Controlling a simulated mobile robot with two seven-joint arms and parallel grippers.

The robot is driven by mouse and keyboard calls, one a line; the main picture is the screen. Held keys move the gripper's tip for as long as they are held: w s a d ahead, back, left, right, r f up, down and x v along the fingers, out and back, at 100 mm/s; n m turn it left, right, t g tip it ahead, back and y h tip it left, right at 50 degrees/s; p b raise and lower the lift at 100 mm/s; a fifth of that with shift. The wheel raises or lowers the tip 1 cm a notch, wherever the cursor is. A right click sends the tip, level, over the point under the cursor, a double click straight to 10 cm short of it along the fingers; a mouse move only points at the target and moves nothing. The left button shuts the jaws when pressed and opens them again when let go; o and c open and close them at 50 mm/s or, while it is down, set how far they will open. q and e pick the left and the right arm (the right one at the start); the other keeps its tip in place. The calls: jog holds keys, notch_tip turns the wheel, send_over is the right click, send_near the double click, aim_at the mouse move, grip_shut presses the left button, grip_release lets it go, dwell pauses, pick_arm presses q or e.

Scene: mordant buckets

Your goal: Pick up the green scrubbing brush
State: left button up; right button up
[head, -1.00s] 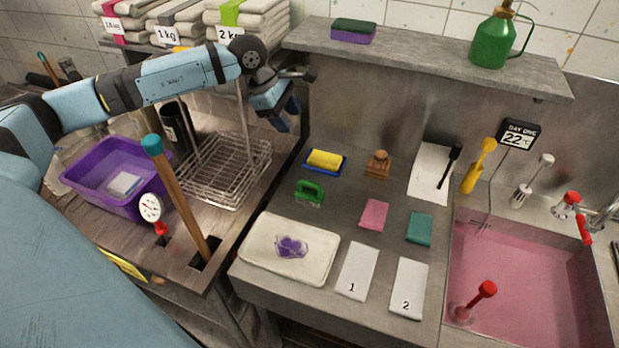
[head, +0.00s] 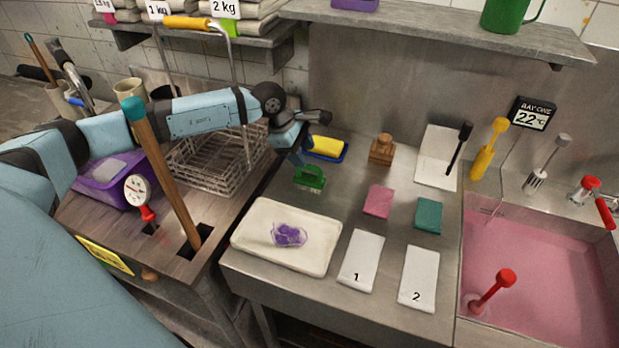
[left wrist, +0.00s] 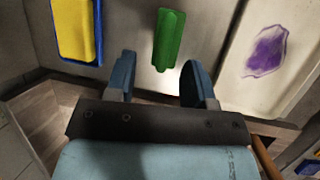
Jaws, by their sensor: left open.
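The green scrubbing brush (head: 310,178) stands on the steel counter, its handle up, behind the white tray. In the left wrist view the brush (left wrist: 169,40) lies ahead of the gap between my fingers. My left gripper (head: 297,157) is above and just behind the brush in the head view, partly overlapping its top edge. In the left wrist view the left gripper (left wrist: 158,82) is open and empty, its two blue fingers apart on either side of the line to the brush. My right gripper is not in view.
A yellow sponge in a blue dish (head: 343,156) is close behind the brush. The white tray (head: 258,250) with a purple piece is in front. A wooden stamp (head: 382,149), pink block (head: 378,201) and green block (head: 428,216) stand to the right. A wire basket (head: 205,165) is left.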

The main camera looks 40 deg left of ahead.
aim_at(309, 166)
pick_arm(q)
jog(key=x, duration=0.1)
jog(key=p+x, duration=0.1)
jog(key=x, duration=0.3)
jog(key=shift+s+d+f, duration=0.15)
jog(key=shift+s, duration=0.15)
jog(key=shift+w+f, duration=0.1)
jog(key=shift+f, duration=0.25)
grip_shut()
